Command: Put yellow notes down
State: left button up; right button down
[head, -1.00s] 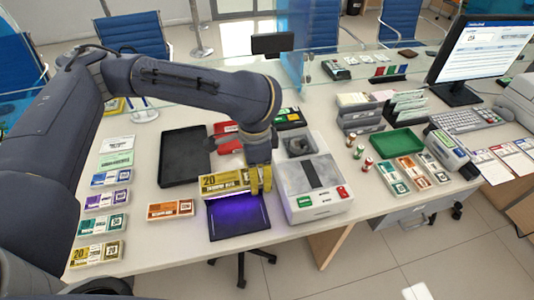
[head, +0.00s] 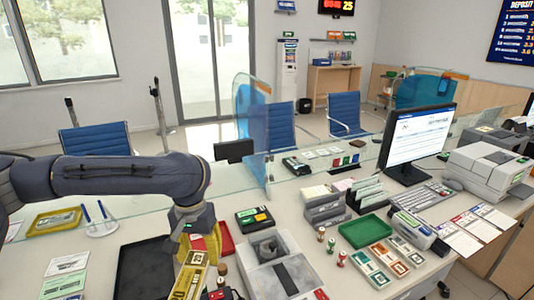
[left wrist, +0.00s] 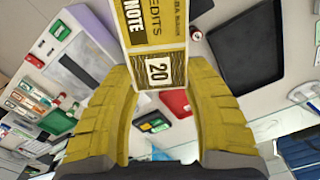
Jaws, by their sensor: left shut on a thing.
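The yellow notes (head: 188,281) are a banded bundle marked 20. My left gripper (head: 204,246) is shut on them, with its yellow fingers at one end of the bundle. In the head view they hang near the right edge of the black tray (head: 140,275), and their lower end leaves the picture. The left wrist view also shows the notes (left wrist: 155,42) between the two yellow fingers, their 20 end toward the palm. My right gripper is not in view.
A red tray (head: 226,238) lies partly behind the gripper. A white counting machine (head: 283,275) stands to the right. A yellow tray (head: 38,229) and a pen stand (head: 101,229) are at the left, below the glass screen. A green tray (head: 366,232) is farther right.

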pick_arm(q)
jog(key=shift+w+a+r, duration=0.15)
jog(key=shift+r, duration=0.1)
jog(key=shift+s+a+f+n, duration=0.15)
jog(key=shift+a+f, duration=0.15)
jog(key=shift+f, duration=0.2)
jog(key=shift+s+a+f+n, duration=0.15)
jog(key=shift+a+f, duration=0.15)
jog(key=shift+f, duration=0.15)
jog(key=w+a+f, duration=0.2)
jog(key=a, duration=0.3)
jog(key=m, duration=1.3)
send_over(167, 288)
notch_tip(167, 288, down, 20)
jog(key=shift+s+r, duration=0.1)
jog(key=shift+r, duration=0.1)
jog(key=shift+f, duration=0.3)
jog(key=shift+c, duration=0.9)
